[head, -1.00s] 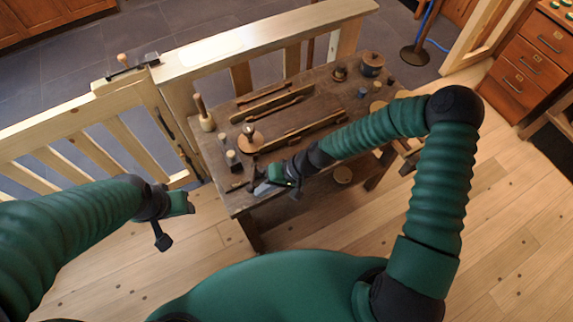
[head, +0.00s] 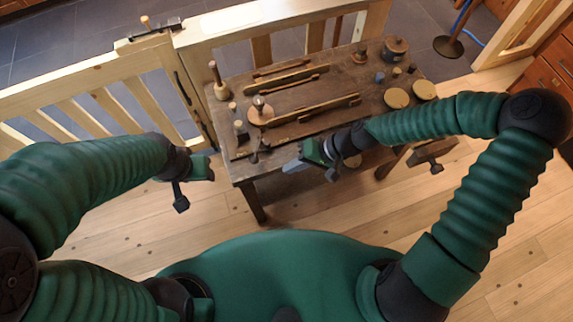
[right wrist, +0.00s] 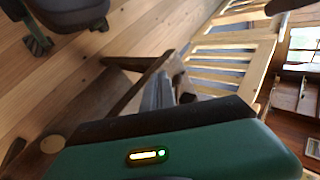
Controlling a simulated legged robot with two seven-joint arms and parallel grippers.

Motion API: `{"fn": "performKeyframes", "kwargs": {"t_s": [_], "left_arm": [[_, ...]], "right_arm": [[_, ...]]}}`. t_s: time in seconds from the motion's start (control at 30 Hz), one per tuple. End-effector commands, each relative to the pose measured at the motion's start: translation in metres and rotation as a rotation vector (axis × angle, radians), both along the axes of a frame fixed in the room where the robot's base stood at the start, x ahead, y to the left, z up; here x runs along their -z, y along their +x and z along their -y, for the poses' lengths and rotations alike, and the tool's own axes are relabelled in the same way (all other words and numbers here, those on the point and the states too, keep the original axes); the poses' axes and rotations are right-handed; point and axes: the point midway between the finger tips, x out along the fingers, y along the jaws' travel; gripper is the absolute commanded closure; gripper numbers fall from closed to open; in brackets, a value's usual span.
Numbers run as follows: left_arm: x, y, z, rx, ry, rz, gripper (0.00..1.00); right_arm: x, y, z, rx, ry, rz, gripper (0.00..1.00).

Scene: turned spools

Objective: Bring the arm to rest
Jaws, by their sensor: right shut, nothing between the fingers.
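My right gripper (head: 292,167) is in front of the worktable's near edge in the head view, its grey fingers together and empty. The closed fingers also show in the right wrist view (right wrist: 160,93), past the green housing. My right arm bends from the right side of the head view. My left gripper (head: 197,168) hangs left of the table, over the floor; its fingers are too small to read.
The dark wooden worktable (head: 345,85) carries a spindle on a round disc (head: 261,112), long wooden bars (head: 310,112), round discs (head: 397,98) and a pot (head: 395,49). A pale railing (head: 90,95) stands behind and left. The floor (head: 130,245) in front is open.

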Motion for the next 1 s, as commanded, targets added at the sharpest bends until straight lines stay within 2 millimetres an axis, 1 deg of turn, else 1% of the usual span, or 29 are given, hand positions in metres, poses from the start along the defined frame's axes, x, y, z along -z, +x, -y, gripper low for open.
{"fn": "performKeyframes", "kwargs": {"t_s": [0.03, 0.1, 0.2, 0.43, 0.67, 0.77, 0.83, 0.87, 0.93, 0.97, 1.0], "left_arm": [[-0.002, 0.000, 0.000, -0.001, 0.000, 0.000, 0.51], [-0.003, 0.000, -0.001, -0.002, 0.001, 0.000, 0.51], [-0.003, 0.000, -0.001, -0.002, 0.001, 0.000, 0.51], [-0.003, 0.000, 0.000, -0.002, 0.000, 0.000, 0.51], [-0.003, 0.000, 0.000, -0.001, 0.000, 0.000, 0.51], [-0.003, 0.000, 0.000, -0.001, 0.000, 0.000, 0.51], [-0.003, 0.000, 0.000, -0.001, 0.000, 0.000, 0.51], [-0.003, 0.000, 0.000, -0.001, 0.000, 0.000, 0.51], [-0.003, 0.000, 0.000, -0.001, 0.000, 0.000, 0.51], [-0.003, 0.000, 0.000, -0.001, 0.000, 0.000, 0.51], [-0.003, 0.000, 0.000, -0.001, 0.000, 0.000, 0.51]], "right_arm": [[-0.008, -0.003, 0.004, 0.000, -0.003, 0.001, 1.00], [-0.015, -0.007, 0.010, 0.000, -0.002, 0.001, 1.00], [-0.021, -0.011, 0.017, -0.002, 0.002, 0.001, 1.00], [-0.021, -0.011, 0.025, -0.002, 0.010, 0.000, 1.00], [-0.021, -0.011, 0.021, -0.002, 0.006, 0.000, 1.00], [-0.018, -0.017, 0.022, -0.017, -0.029, -0.007, 1.00], [-0.008, -0.030, 0.032, -0.053, -0.118, -0.021, 1.00], [-0.004, -0.038, 0.040, -0.069, -0.174, -0.028, 1.00], [-0.001, -0.051, 0.069, -0.105, -0.331, -0.029, 1.00], [-0.003, -0.055, 0.083, -0.112, -0.400, -0.022, 1.00], [-0.011, -0.057, 0.101, -0.114, -0.486, -0.004, 1.00]]}}
